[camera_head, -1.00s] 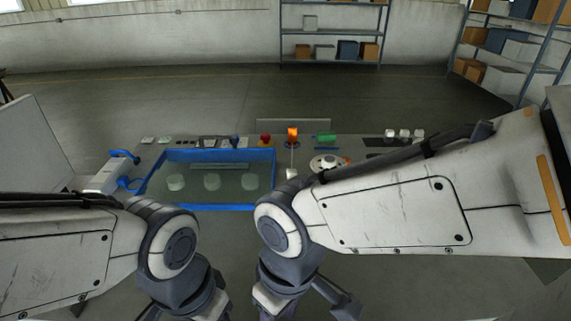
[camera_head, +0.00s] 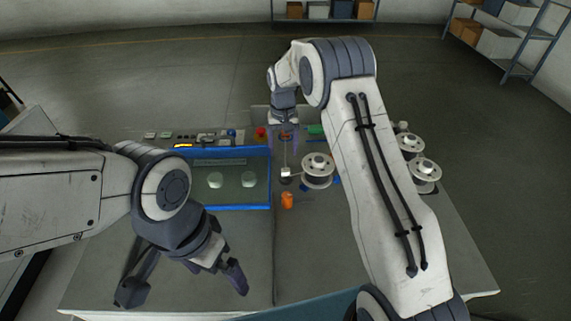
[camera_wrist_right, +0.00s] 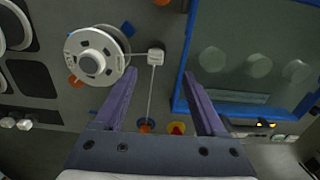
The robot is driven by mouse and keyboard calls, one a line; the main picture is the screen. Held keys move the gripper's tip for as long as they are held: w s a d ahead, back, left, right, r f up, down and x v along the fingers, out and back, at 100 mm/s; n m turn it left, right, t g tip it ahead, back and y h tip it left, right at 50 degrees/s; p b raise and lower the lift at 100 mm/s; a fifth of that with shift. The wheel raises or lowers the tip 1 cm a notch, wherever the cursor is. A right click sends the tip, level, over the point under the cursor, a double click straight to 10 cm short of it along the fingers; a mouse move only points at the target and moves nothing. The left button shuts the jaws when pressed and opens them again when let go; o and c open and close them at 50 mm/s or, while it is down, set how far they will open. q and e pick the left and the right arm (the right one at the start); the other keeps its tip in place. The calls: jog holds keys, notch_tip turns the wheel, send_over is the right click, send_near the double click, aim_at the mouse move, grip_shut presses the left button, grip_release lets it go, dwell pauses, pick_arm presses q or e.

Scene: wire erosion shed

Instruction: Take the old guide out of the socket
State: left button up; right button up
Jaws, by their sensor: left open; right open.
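An orange piece (camera_wrist_right: 146,125) stands in a blue ring at the back of the bench in the right wrist view; I take these for the old guide and its socket. In the head view my right gripper (camera_head: 285,129) mostly covers that spot. In the right wrist view this gripper (camera_wrist_right: 159,72) is open, its fingers apart with nothing between them, above the bench. The orange piece lies close to its palm edge. My left gripper (camera_head: 186,284) is open and empty over the front left of the bench.
A blue-rimmed tank (camera_head: 240,207) is left of centre. A wire spool (camera_head: 317,170) stands beside a white block (camera_head: 286,173), from which a thin rod runs back. An orange cylinder (camera_head: 287,201) stands in front. More spools (camera_head: 424,172) are at right. The front right bench is clear.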

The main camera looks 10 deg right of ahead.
jog(key=p, duration=0.2)
send_over(285, 170)
notch_tip(285, 170, down, 6)
jog(key=shift+d+r, duration=0.15)
jog(key=shift+f+p, duration=0.25)
jog(key=shift+p, duration=0.25)
notch_tip(285, 170, down, 4)
jog(key=p, duration=0.2)
jog(key=shift+p, duration=0.4)
jog(key=shift+f, duration=0.35)
grip_shut()
